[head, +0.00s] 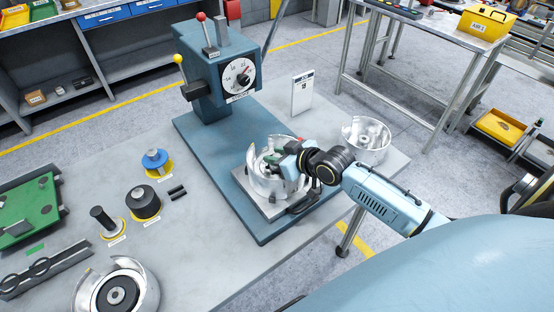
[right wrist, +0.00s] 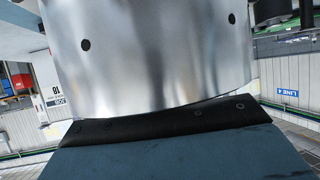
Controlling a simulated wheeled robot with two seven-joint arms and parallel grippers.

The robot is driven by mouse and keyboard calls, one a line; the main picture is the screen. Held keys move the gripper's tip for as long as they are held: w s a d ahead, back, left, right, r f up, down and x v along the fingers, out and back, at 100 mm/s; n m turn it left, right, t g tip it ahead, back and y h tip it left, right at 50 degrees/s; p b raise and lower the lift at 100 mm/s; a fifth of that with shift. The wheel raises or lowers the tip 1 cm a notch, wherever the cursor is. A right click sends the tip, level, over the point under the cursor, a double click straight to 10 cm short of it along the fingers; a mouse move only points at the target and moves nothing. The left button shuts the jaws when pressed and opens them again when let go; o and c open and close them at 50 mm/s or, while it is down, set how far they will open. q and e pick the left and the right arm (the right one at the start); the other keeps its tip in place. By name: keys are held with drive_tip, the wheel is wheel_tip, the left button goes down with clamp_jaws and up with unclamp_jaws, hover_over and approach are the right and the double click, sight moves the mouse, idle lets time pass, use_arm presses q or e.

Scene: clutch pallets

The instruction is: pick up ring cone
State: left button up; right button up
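No label names the ring cone legibly. Candidates are the wide black stepped part (head: 143,203) and the slimmer black part (head: 104,221), both upright on yellow-edged discs on the table's left half. A blue-topped part (head: 155,160) stands just behind them. My right gripper (head: 277,160) is at the silver drum (head: 262,182) on the blue press base, far right of these parts. The drum (right wrist: 150,60) fills much of the right wrist view. The fingertips are hidden or unclear against the drum, so I cannot tell whether they are open. My left gripper is not in view.
The blue press (head: 222,75) with levers and a dial stands behind the drum. A second silver drum (head: 366,142) sits at the table's right end, another (head: 116,290) at front left. A green tray (head: 28,212) lies at far left. The table's front middle is clear.

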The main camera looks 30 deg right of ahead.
clamp_jaws()
